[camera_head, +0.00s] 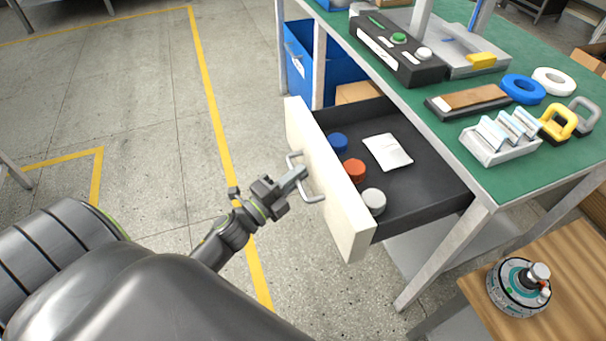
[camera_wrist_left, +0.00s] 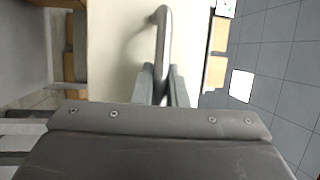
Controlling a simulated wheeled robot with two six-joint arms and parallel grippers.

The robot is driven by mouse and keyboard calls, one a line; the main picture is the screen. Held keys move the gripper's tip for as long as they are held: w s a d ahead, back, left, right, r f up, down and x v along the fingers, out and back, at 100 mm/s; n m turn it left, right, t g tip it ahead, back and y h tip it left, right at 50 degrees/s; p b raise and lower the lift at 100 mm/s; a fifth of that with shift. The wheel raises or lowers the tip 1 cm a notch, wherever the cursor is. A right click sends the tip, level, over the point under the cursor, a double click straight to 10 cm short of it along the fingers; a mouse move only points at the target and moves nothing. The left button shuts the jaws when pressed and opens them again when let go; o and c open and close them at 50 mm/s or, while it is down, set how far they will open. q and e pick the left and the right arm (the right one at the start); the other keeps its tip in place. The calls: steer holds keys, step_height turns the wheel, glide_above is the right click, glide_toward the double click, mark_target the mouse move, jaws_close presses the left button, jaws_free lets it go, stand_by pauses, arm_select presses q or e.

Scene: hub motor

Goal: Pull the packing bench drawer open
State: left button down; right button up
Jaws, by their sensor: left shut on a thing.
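The packing bench drawer (camera_head: 425,185) stands pulled out from under the green-topped bench (camera_head: 530,172). Its cream front panel (camera_head: 326,180) faces my left arm, and its dark inside is in view. It holds a blue, an orange-red and a white round piece and a white packet (camera_head: 387,152). My left gripper (camera_head: 296,177) is shut on the metal bar handle (camera_head: 313,199) of the drawer front. In the left wrist view the handle (camera_wrist_left: 163,40) passes between the fingers (camera_wrist_left: 161,88). My right gripper is not in view.
A blue bin (camera_head: 338,80) sits under the bench, behind the drawer. A wooden surface (camera_head: 480,325) with a round device (camera_head: 518,287) stands at lower right. Bench legs (camera_head: 440,262) rise beside the drawer. The floor left of the drawer is open, with yellow lines.

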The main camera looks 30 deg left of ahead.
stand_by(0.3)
arm_select(q)
steer(key=c, duration=1.5)
jaws_free()
steer(key=shift+o, duration=0.2)
steer(key=shift+s, duration=0.1)
